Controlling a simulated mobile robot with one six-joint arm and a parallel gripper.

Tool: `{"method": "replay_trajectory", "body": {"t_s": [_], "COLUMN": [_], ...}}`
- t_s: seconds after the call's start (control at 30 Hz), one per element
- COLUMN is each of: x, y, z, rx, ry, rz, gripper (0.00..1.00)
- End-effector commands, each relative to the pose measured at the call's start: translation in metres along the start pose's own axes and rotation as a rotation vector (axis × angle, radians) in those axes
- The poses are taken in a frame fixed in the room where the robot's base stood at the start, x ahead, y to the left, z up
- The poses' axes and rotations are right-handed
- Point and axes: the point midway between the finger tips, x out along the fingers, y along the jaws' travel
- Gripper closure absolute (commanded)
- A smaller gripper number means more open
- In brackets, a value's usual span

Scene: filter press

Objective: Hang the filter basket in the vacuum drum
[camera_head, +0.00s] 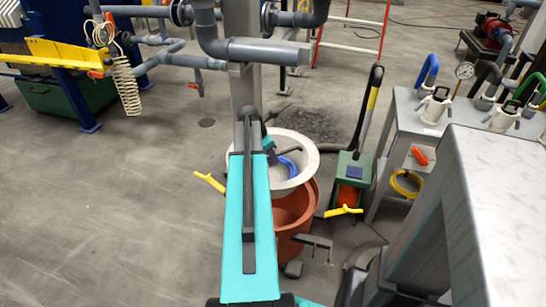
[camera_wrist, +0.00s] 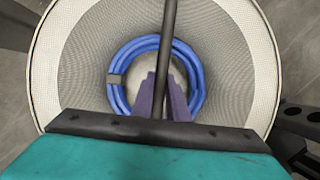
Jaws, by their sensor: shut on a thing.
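The filter basket (camera_head: 310,158) is a pale round basket with a white rim and mesh wall. In the wrist view the basket (camera_wrist: 75,70) fills most of the picture, with a coiled blue hose inside. A dark bar crosses its mouth, and my gripper (camera_wrist: 162,95), with purple fingers, is shut around this bar. The orange-red vacuum drum (camera_head: 292,212) stands on the floor. The basket overlaps the drum's far side in the head view, and the drum's near opening shows below it. I cannot tell the height between them. My teal arm hides their left parts.
Yellow handles (camera_head: 209,182) (camera_head: 343,210) stick out on both sides of the drum. A grey post (camera_head: 243,85) with pipes stands behind. A green box (camera_head: 350,172) with an upright handle and a grey bench (camera_head: 408,110) stand right. Floor at left is clear.

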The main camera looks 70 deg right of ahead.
Motion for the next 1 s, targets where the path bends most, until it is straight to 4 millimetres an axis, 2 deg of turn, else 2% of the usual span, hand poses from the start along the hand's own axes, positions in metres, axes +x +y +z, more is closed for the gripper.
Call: {"method": "replay_trajectory", "body": {"t_s": [0.53, 1.0], "x": [0.035, 0.041], "y": [0.0, 0.0], "z": [-0.014, -0.016], "rx": [0.001, 0.001], "ry": [-0.002, -0.002], "rz": [0.001, 0.001], "gripper": [1.0, 1.0]}}
